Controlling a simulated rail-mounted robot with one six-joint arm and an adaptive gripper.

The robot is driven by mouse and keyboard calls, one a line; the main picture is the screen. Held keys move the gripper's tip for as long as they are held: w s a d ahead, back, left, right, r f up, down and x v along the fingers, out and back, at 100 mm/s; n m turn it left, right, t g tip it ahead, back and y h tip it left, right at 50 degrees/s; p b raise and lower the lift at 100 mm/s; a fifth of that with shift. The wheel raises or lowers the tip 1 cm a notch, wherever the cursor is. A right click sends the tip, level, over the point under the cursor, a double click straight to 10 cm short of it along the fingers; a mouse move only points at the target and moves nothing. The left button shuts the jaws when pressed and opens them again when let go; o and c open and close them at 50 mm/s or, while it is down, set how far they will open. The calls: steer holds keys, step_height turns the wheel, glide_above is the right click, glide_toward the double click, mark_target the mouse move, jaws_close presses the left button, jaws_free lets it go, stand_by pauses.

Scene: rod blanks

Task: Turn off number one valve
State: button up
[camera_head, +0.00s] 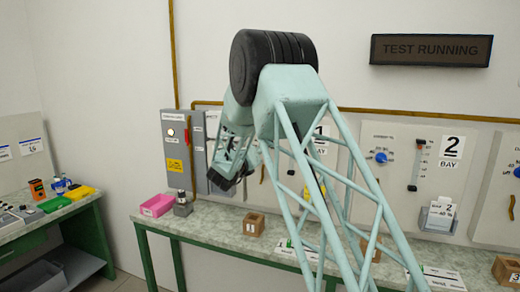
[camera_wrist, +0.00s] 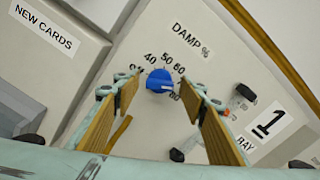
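The bay 1 panel (camera_wrist: 215,60) fills most of the wrist view, with a "1 BAY" label. A blue knob (camera_wrist: 157,80) under "DAMP %" sits on it, its white mark toward the lower right. A yellow-orange lever (camera_wrist: 119,132), perhaps the valve handle, shows beyond my left finger, partly hidden. My gripper (camera_wrist: 166,94) is open, its tan-padded fingers on either side of the knob in the picture; I cannot tell whether they touch it. In the head view my gripper (camera_head: 228,180) is in front of the wall panels, and my arm hides much of the bay 1 panel.
A slider (camera_wrist: 241,96) is right of the knob. In the head view, the bay 2 panel (camera_head: 385,205) stands to the right and a grey box (camera_head: 180,150) to the left. A pink tray (camera_head: 157,205) and a wooden block (camera_head: 253,224) are on the bench below.

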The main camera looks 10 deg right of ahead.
steer(key=shift+c, duration=0.4)
steer(key=c, duration=0.8)
